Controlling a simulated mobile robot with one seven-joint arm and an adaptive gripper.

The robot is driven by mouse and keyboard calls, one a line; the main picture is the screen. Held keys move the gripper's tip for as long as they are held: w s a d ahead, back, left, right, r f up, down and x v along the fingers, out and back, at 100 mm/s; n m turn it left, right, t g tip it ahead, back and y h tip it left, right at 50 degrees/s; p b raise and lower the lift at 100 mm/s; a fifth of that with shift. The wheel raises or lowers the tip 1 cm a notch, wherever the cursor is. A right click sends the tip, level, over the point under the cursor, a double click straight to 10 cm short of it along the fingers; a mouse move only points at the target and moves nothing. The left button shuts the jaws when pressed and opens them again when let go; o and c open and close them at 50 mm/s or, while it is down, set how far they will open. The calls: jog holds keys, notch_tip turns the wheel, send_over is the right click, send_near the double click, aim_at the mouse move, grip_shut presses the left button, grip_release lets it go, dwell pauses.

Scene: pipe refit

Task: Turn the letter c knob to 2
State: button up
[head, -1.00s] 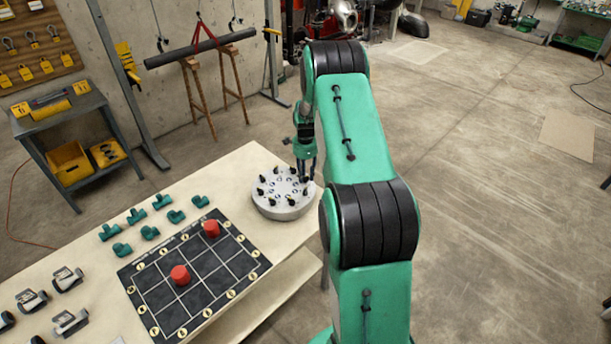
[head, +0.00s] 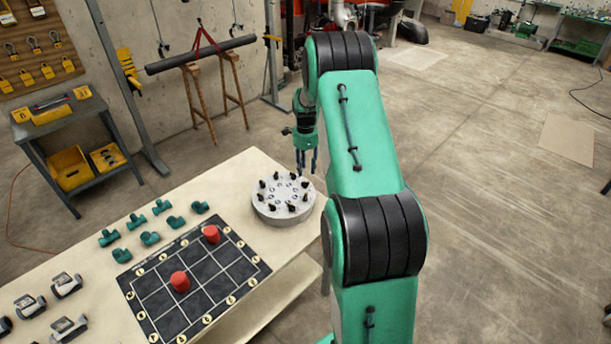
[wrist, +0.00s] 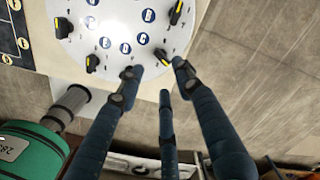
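A round pale grey disc (head: 283,213) on the table carries a ring of black knobs around blue lettered badges. In the head view, my gripper (head: 306,165) hangs just above the disc's far right edge, apparently clear of the knobs.
Green pipe fittings (head: 150,238) and grey clamps (head: 66,284) lie further left. The table ends just right of the disc, with open floor beyond.

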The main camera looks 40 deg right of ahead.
jog(key=shift+r, duration=2.25)
jog(key=s+a+r+n+t+b, duration=0.15)
jog(key=a+r+n, duration=0.25)
jog(key=a+r, duration=0.45)
jog(key=s+a+r+n+p, duration=0.1)
jog(key=s+a+r+n, duration=0.2)
jog(key=a+r, duration=0.6)
jog(key=s+a+r+n+t+b, duration=0.1)
jog(key=s+a+r+n, duration=0.25)
jog(key=a+r, duration=0.5)
jog(key=s+a+r+n+t, duration=0.25)
jog(key=s+a+n, duration=0.45)
jog(key=s+a, duration=0.55)
jog(key=s+a+f+n+b, duration=0.1)
jog(key=s+a+n, duration=0.5)
jog(key=s+a, duration=0.3)
jog(key=shift+s+f+t+b, duration=0.15)
jog(key=shift+s+t+b, duration=0.2)
jog(key=shift+s, duration=1.4)
